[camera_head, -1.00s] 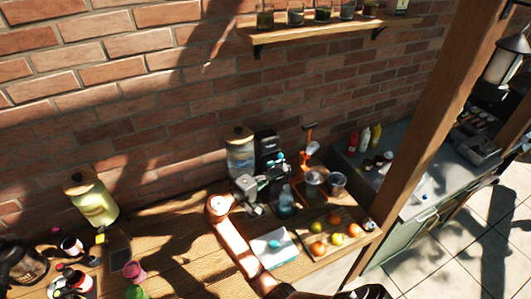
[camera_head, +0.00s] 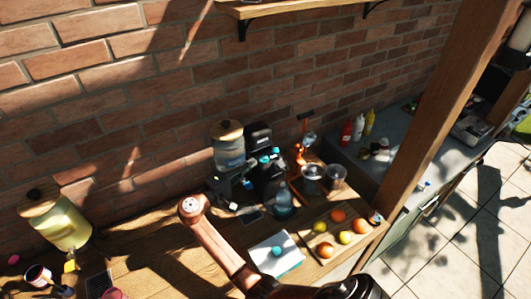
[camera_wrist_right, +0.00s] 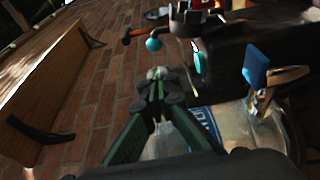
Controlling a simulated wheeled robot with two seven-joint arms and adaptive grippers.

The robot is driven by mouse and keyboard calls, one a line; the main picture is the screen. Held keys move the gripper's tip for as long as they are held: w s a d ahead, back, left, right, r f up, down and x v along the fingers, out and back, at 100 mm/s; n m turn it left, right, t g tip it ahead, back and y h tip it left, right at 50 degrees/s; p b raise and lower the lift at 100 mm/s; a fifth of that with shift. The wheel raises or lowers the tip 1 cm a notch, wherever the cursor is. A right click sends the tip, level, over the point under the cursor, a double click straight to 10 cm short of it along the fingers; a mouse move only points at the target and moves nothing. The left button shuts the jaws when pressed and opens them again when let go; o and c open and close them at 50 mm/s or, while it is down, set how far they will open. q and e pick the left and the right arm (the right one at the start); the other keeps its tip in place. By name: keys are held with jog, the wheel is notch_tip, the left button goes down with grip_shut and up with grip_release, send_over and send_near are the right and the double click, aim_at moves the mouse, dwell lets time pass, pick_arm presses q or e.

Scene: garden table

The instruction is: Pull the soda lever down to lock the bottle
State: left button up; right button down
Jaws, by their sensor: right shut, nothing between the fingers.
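The black soda machine (camera_head: 259,140) stands against the brick wall, with the clear, blue-tinted bottle (camera_head: 283,207) at its front. A teal knob (camera_head: 276,151) shows at its top front. In the right wrist view a teal ball (camera_wrist_right: 153,43) sticks out beside the dark machine body (camera_wrist_right: 250,42); I take it for the lever's knob. My right gripper (camera_head: 232,192) is left of the bottle, in front of the clear water jug (camera_head: 228,152). In the wrist view its fingertips (camera_wrist_right: 157,78) are together and empty, apart from the teal ball. My left gripper is out of view.
An orange juicer (camera_head: 301,150) and metal cups (camera_head: 312,180) stand right of the machine. A yellow dispenser (camera_head: 62,228) is at left. Bare wood shows between it and my arm.

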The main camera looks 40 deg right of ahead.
aim_at(278, 161)
jog(key=d, duration=0.2)
jog(key=w+d+p, duration=0.1)
jog(key=d, duration=0.2)
jog(key=d+p, duration=0.1)
jog(key=d, duration=0.2)
jog(key=shift+w+r, duration=0.15)
jog(key=shift+w, duration=0.15)
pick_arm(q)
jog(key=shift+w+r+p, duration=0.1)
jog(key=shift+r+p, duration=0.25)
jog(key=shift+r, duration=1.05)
pick_arm(e)
jog(key=shift+w+d, duration=0.1)
jog(key=shift+d, duration=0.65)
